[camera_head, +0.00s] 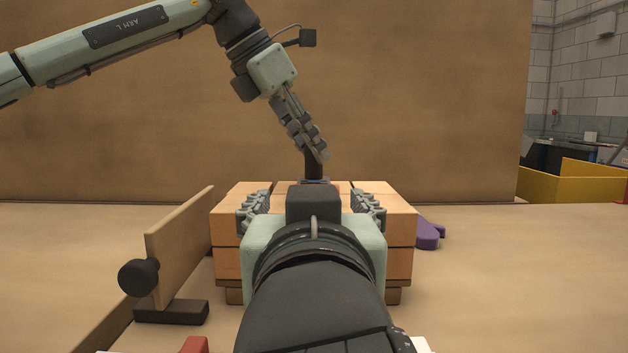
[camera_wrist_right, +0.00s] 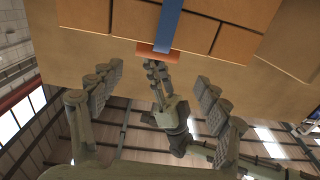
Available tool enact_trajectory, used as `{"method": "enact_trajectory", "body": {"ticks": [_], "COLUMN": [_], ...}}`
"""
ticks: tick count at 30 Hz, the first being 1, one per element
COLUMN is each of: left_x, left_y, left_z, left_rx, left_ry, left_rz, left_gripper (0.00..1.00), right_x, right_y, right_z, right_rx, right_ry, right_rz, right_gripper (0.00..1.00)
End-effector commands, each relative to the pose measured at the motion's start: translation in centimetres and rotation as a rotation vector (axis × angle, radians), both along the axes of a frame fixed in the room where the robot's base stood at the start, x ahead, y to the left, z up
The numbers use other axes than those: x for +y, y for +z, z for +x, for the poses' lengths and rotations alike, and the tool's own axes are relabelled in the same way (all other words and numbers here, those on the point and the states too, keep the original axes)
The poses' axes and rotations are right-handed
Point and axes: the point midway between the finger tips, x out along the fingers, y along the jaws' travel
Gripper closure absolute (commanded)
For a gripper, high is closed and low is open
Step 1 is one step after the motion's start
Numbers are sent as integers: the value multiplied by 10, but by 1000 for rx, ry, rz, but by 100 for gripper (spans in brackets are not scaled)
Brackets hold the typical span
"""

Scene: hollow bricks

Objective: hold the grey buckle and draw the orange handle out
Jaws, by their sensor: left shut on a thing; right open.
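My left gripper (camera_head: 316,152) comes down from above behind the brick stack's top middle. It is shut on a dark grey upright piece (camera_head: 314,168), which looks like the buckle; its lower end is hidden. In the right wrist view a blue strap (camera_wrist_right: 169,22) runs over the bricks to the orange handle (camera_wrist_right: 152,52), a short bar at its end. The left gripper also shows there (camera_wrist_right: 158,78), just beyond the handle. My right gripper (camera_wrist_right: 157,82) is open, a finger on either side of the handle with gaps. Its wrist hides the stack's front middle in the head view.
The hollow brick stack (camera_head: 228,262) stands on the table (camera_head: 510,285). A wooden board with a black knob (camera_head: 180,240) stands close on its left. A purple piece (camera_head: 428,235) lies to the right. A yellow bin (camera_head: 570,187) is far right. The table's right side is clear.

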Motion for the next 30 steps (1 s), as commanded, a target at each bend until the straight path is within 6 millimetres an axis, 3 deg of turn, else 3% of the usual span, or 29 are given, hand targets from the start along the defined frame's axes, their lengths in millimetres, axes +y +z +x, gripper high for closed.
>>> {"method": "enact_trajectory", "body": {"ticks": [5, 19, 24, 30], "left_x": [0, 0, 0, 0], "left_y": [1, 1, 0, 0], "left_z": [0, 0, 0, 0], "left_rx": [0, 0, 0, 0], "left_ry": [0, 0, 0, 0], "left_rz": [-1, -1, -1, -1], "left_gripper": [99, 99, 99, 99], "right_x": [-5, -5, -4, -4], "right_y": [-1, -1, -1, -1], "right_z": [14, 101, 116, 119], "right_rx": [8, 7, 6, 6], "right_ry": [-26, -23, -21, -21], "right_rz": [-1, -1, 1, 2], "right_gripper": [24, 24, 24, 24]}}
